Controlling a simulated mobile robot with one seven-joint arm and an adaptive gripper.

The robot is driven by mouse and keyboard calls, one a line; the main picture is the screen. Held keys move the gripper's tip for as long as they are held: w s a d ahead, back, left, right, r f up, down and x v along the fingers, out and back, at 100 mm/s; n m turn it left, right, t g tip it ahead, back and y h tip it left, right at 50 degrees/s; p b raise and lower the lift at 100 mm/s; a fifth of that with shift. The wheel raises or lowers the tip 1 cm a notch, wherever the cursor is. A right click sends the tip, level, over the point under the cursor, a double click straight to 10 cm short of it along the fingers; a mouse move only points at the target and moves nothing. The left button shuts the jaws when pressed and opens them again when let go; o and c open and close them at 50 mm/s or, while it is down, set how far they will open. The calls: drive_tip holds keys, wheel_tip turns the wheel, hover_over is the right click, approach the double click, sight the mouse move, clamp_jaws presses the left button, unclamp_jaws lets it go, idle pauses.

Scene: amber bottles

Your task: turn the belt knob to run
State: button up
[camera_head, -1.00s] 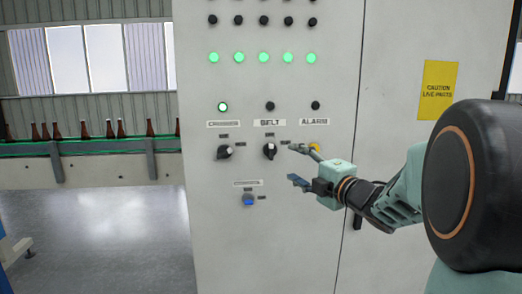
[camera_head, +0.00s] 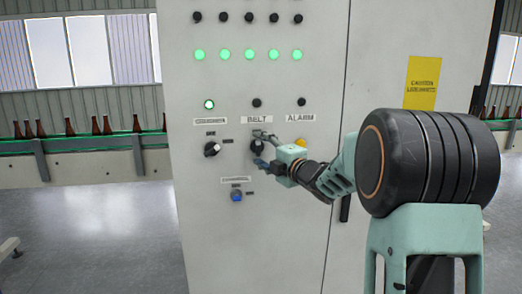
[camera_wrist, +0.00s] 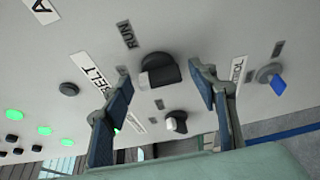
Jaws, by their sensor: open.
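The belt knob (camera_wrist: 158,72) is a black rotary knob with a pale end, on the grey cabinet (camera_head: 230,270) below the BELT plate (camera_wrist: 92,78). In the wrist view its pale end faces left, toward the BELT plate side, and the RUN label (camera_wrist: 126,34) lies above it. My gripper (camera_head: 261,149) is open at the panel, its fingers on either side of the knob in the wrist view. I cannot tell whether they touch it. In the head view the knob (camera_head: 256,147) is partly hidden by my gripper.
A similar black knob (camera_head: 211,149) is left of the belt knob, a blue knob (camera_head: 236,196) lower left. Green lamps (camera_head: 224,55) sit above. Bottles (camera_head: 104,125) stand on a conveyor behind.

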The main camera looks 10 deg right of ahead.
drive_tip(key=shift+c, duration=0.6)
drive_tip(key=c, duration=1)
drive_tip(key=shift+c, duration=0.2)
drive_tip(key=shift+f+m+b, duration=0.2)
drive_tip(key=shift+m+b, duration=0.1)
drive_tip(key=shift+b, duration=0.25)
drive_tip(key=b, duration=0.1)
drive_tip(key=m+b, duration=0.1)
drive_tip(key=b, duration=0.1)
drive_tip(key=shift+f+m+t, duration=0.25)
drive_tip(key=shift+m+t, duration=0.05)
drive_tip(key=shift+t, duration=0.1)
drive_tip(key=m+b, duration=0.2)
drive_tip(key=m+t+b, duration=0.1)
drive_tip(key=b, duration=0.2)
drive_tip(key=shift+f+m+t+b, duration=0.15)
drive_tip(key=shift+m+t+b, duration=0.15)
drive_tip(key=shift+m, duration=0.1)
drive_tip(key=m+t+h+b, duration=0.1)
drive_tip(key=m+b, duration=0.2)
drive_tip(key=m+t+b, duration=0.1)
drive_tip(key=m+b, duration=0.1)
drive_tip(key=b, duration=0.1)
drive_tip(key=shift+a+m+h+b, duration=0.1)
drive_tip(key=shift+m+h+b, duration=0.2)
drive_tip(key=shift+m+h, duration=0.1)
drive_tip(key=shift+r+m+h+b, duration=0.2)
drive_tip(key=shift+m+h+b, duration=0.1)
drive_tip(key=shift+m+b, duration=0.65)
drive_tip(key=shift+m, duration=0.25)
